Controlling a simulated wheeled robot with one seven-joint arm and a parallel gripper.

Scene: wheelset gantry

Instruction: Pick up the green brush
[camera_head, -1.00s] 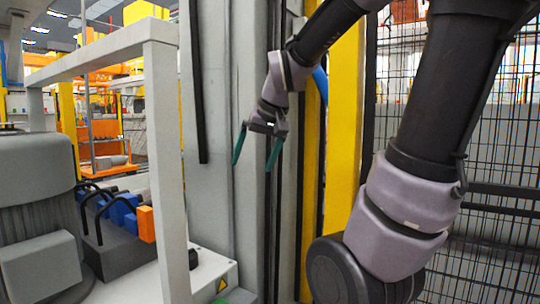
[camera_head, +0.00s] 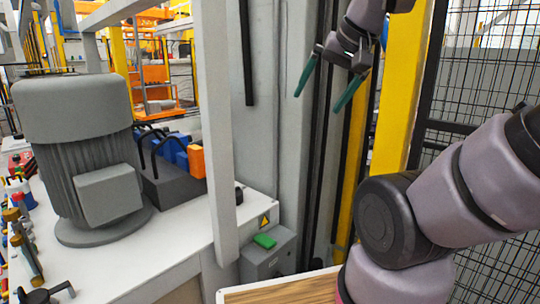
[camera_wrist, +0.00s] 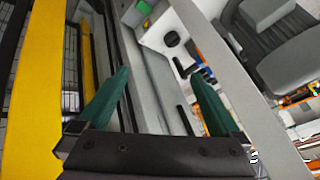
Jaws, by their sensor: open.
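A small green object (camera_head: 264,241), which I take for the green brush, lies on top of a grey box beside the white bench in the head view. It also shows at the top of the wrist view (camera_wrist: 144,8); bristles cannot be made out. My gripper (camera_head: 316,103) has two dark green fingers, spread apart with nothing between them. It is high above and to the right of the green object in the head view, well apart from it. The wrist view shows the same open fingers (camera_wrist: 161,73).
A grey motor (camera_head: 80,150) and a dark holder (camera_head: 172,186) with blue and orange blocks stand on the white bench (camera_head: 150,262). A white frame post (camera_head: 216,130) rises close to the green object. A yellow post (camera_head: 402,90) and black mesh fence (camera_head: 492,65) are on the right.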

